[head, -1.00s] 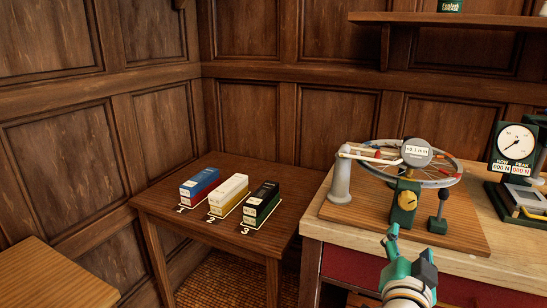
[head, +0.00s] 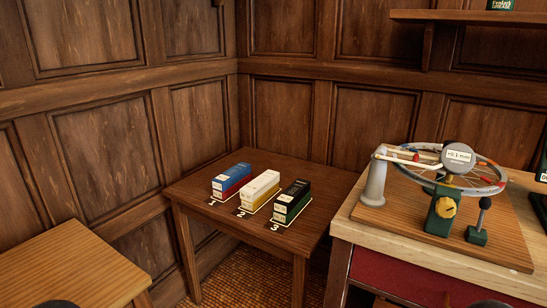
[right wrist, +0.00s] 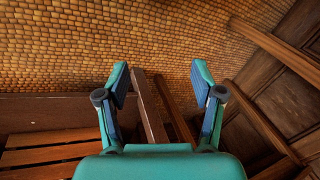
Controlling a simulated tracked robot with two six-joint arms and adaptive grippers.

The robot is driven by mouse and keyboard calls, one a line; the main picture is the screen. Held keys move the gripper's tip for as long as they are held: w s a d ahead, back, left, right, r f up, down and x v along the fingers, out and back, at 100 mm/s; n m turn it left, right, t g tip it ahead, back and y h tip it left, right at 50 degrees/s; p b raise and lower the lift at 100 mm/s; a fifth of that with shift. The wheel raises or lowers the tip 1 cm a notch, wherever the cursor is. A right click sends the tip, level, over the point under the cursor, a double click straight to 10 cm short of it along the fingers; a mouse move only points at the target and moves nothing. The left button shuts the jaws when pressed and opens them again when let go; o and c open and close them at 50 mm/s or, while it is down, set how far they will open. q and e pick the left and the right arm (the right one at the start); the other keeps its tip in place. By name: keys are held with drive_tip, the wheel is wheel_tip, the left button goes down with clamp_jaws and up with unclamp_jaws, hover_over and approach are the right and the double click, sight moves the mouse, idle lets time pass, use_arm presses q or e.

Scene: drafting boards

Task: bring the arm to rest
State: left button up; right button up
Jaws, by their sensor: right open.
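My right gripper (right wrist: 160,85) shows in the right wrist view. Its two teal and blue fingers are spread wide with nothing between them. Beyond them are the tiled floor and some wooden slats and legs. In the head view neither gripper shows clearly; only small dark rounded parts appear at the bottom edge. My left gripper is not in view.
A small dark table (head: 190,190) bears a blue-red box (head: 231,180), a white-yellow box (head: 260,190) and a black-green box (head: 291,201) on numbered spots. At right a workbench (head: 350,232) carries a wheel stand with a gauge (head: 457,156). A light wooden top (head: 60,270) is at lower left.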

wheel_tip(320, 180, up, 17)
drive_tip(key=s+a+g+p, duration=0.1)
drive_tip(key=s+p, duration=0.1)
drive_tip(key=p, duration=1.4)
drive_tip(key=shift+s+y+p, duration=0.2)
drive_tip(key=shift+y+p, duration=0.15)
drive_tip(key=shift+y, duration=0.05)
drive_tip(key=shift+a, duration=0.1)
